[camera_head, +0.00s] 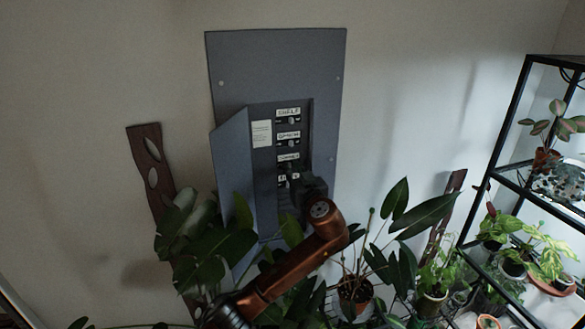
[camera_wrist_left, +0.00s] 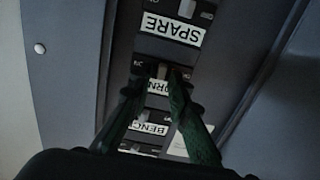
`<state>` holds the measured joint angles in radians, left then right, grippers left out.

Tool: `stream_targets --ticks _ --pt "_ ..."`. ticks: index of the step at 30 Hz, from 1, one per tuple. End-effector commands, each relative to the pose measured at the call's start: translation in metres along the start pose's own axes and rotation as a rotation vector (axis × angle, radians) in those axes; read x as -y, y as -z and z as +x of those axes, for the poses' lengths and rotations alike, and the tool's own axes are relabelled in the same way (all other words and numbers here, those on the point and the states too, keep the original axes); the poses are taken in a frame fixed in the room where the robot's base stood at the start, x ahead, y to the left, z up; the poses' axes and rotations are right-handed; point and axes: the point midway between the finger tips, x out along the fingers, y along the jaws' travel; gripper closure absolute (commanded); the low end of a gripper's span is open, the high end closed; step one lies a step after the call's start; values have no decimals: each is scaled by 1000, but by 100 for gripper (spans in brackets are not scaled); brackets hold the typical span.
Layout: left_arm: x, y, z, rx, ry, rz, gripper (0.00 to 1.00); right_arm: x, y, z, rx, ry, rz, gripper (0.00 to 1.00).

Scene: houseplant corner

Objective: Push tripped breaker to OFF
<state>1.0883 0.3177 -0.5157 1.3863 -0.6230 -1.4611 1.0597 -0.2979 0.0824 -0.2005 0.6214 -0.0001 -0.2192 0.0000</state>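The breaker panel (camera_head: 276,68) is a grey metal box on the wall, with a column of labelled black breakers inside. In the left wrist view the labels appear upside down: SPARE (camera_wrist_left: 172,30), one ending in RN that is partly covered, and BENCH (camera_wrist_left: 150,128). My left gripper (camera_head: 296,186) is at the lower breakers in the head view. Contact is unclear. My right gripper is not in view.
The panel door (camera_head: 231,170) stands open at the left of the breakers. Leafy plants (camera_head: 212,250) crowd below the panel, around my arm. A black shelf rack (camera_head: 507,121) with potted plants stands at the right. A dark wooden plank (camera_head: 151,168) leans at the left.

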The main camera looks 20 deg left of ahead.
Motion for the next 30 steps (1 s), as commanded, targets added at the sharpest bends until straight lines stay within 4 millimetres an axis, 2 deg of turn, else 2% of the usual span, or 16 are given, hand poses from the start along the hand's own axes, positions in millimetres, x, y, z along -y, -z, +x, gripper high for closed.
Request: stream_targets --ticks 6,18,24,30 --pt "0 0 0 0 1 0 99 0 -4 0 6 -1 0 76" --pt "1 -1 0 4 -19 -2 100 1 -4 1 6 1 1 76" --pt "8 -3 1 7 -175 -5 100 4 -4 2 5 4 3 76" --pt "16 2 3 6 -371 -3 100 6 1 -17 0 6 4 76"
